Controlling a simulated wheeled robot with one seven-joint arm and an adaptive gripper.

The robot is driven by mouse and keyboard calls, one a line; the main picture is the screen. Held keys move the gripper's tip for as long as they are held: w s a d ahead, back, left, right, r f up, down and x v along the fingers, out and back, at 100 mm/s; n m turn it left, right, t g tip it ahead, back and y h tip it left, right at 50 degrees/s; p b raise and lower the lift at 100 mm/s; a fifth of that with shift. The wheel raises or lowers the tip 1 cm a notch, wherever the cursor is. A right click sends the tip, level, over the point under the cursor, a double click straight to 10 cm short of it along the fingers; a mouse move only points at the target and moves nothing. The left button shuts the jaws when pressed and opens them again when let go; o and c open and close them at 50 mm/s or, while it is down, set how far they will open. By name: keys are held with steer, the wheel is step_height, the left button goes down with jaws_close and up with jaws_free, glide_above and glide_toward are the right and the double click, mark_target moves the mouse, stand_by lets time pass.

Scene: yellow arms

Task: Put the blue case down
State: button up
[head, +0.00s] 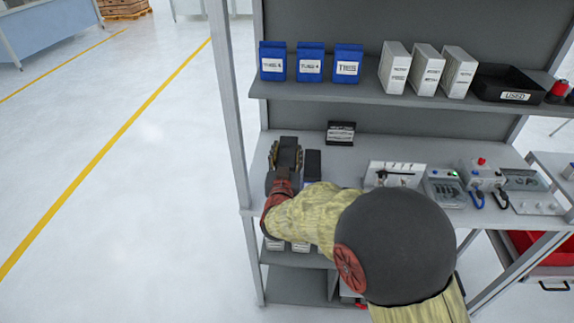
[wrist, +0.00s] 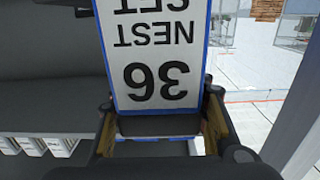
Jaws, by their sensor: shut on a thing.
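The blue case (wrist: 153,50) fills the upper middle of the wrist view. It has blue edges and a white label, upside down there, reading "36 NEST SET". My gripper (wrist: 158,118) is shut on it, one finger on each side. In the head view my gripper (head: 286,155) is over the left end of the grey bench (head: 258,195). The case is hard to tell from the dark fingers there. I cannot tell whether it touches the bench.
A dark-topped, blue-sided item (head: 312,166) stands right beside my gripper. A small black labelled holder (head: 341,133) is behind it. Blue cases (head: 311,62) and white binders (head: 428,70) line the shelf above. A left post (head: 229,110) is close. A panel (head: 394,174) stands further right.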

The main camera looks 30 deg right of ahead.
steer(key=w+f, duration=0.2)
steer(key=w+d+f+b, duration=0.1)
steer(key=w+f, duration=0.1)
steer(key=w+d+f+b, duration=0.1)
steer(key=w+f, duration=0.1)
steer(key=shift+d, duration=0.1)
steer(key=shift+w+d+f+b, duration=0.1)
steer(key=shift+w+f+b, duration=0.1)
steer(key=shift+f+b, duration=0.8)
steer(key=shift+f, duration=0.8)
steer(key=shift+f, duration=0.2)
steer(key=o, duration=1.5)
steer(key=shift+r, duration=0.2)
steer(key=p+v, duration=0.2)
steer(key=v, duration=1)
steer(key=shift+f+p, duration=0.1)
steer(key=shift+p, duration=0.3)
